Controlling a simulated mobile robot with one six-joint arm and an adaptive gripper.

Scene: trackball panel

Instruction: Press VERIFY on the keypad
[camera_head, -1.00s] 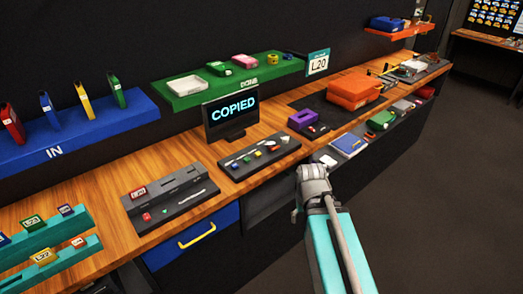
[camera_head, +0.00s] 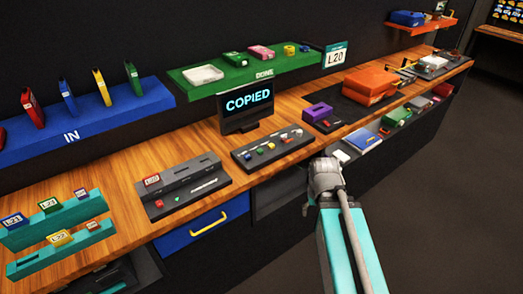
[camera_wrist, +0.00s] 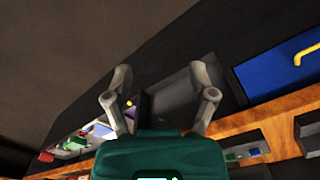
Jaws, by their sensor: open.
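A dark keypad panel (camera_head: 246,163) with several small coloured buttons and a round knob or ball lies on the wooden bench, below the screen. The button labels are too small to read, so I cannot tell which is VERIFY. The screen (camera_head: 247,106) behind it reads COPIED. My arm reaches in from the bottom of the head view and ends in front of the bench edge, right of and below the panel. My gripper (camera_wrist: 159,85) is open and empty in the wrist view, its two fingers spread apart. Its fingertips are hidden in the head view.
A grey slotted unit (camera_head: 185,185) with small buttons stands left of the panel. A purple block (camera_head: 318,112) and an orange case (camera_head: 370,83) stand to the right. A green shelf (camera_head: 215,83) marked DONE hangs above. A blue drawer (camera_head: 195,238) is below; open floor lies right.

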